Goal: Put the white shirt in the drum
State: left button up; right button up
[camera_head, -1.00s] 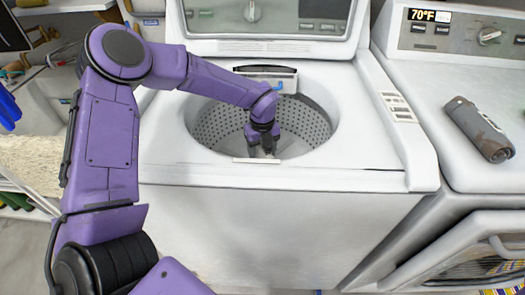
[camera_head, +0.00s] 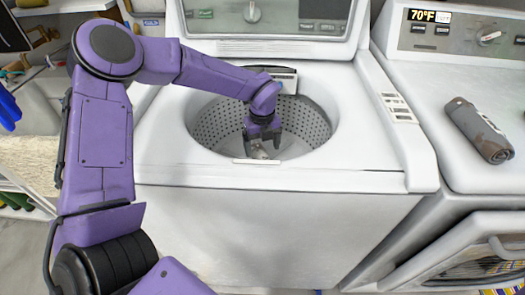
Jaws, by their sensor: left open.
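The washer drum (camera_head: 305,125) is a perforated metal tub, open at the top of the white washing machine. My left gripper (camera_head: 262,143) is inside the drum opening, near its front, with its fingers apart. A small pale grey-white bundle (camera_head: 257,150), probably the white shirt, shows below and between the fingers in the drum. It is partly hidden by the gripper and the front rim, and I cannot tell whether the fingers touch it. My right gripper is not in view.
The washer's lid stands open at the back. A grey rolled cloth (camera_head: 480,130) lies on the white machine (camera_head: 450,85) at the right, whose front door (camera_head: 470,250) is open. The washer top right of the drum is clear.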

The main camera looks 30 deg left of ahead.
pick_arm(q)
notch_tip(320, 180, up, 10)
jog(key=shift+f, duration=0.25)
jog(key=shift+r, duration=0.1)
